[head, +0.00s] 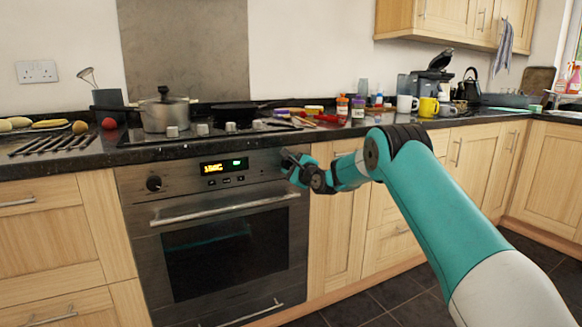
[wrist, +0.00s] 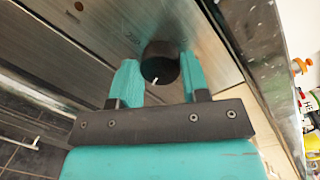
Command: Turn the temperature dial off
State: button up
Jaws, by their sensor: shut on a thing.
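The oven (head: 220,235) has a steel front panel with a lit display (head: 224,166). A round black dial (head: 153,184) sits left of the display. Another black dial (wrist: 160,60) on the right of the panel lies between the two teal fingers of my gripper (wrist: 158,74) in the wrist view, with a small white mark at its lower edge. My gripper (head: 290,165) is at the panel's right end in the head view, shut on this dial and mostly hiding it there. I cannot read the dial's setting.
The oven door handle (head: 225,208) runs just below the panel. The dark counter edge (head: 200,147) juts out above it. A pot (head: 164,112) and a pan (head: 238,112) stand on the hob. The floor (head: 375,300) in front is clear.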

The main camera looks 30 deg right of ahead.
jog(key=n, duration=0.3)
jog(key=shift+n, duration=0.3)
jog(key=n, duration=0.3)
jog(key=shift+a+f+n+g, duration=0.1)
jog(key=shift+n+g, duration=0.2)
jog(key=shift+g, duration=0.1)
jog(key=n+h, duration=0.1)
jog(key=n, duration=0.3)
jog(key=shift+f+b, duration=0.1)
jog(key=shift+b, duration=0.3)
jog(key=n+b, duration=0.1)
jog(key=n, duration=0.2)
jog(key=shift+h, duration=0.3)
jog(key=n+b, duration=0.1)
jog(key=n, duration=0.2)
jog(key=shift+f+n, duration=0.1)
jog(key=shift+n, duration=0.2)
jog(key=n+h+b, duration=0.1)
jog(key=n, duration=0.3)
jog(key=shift+b, duration=0.4)
jog(key=n+b, duration=0.1)
jog(key=n, duration=0.3)
jog(key=shift+h, duration=0.3)
jog(key=shift+n+b, duration=0.75)
jog(key=shift+n, duration=0.85)
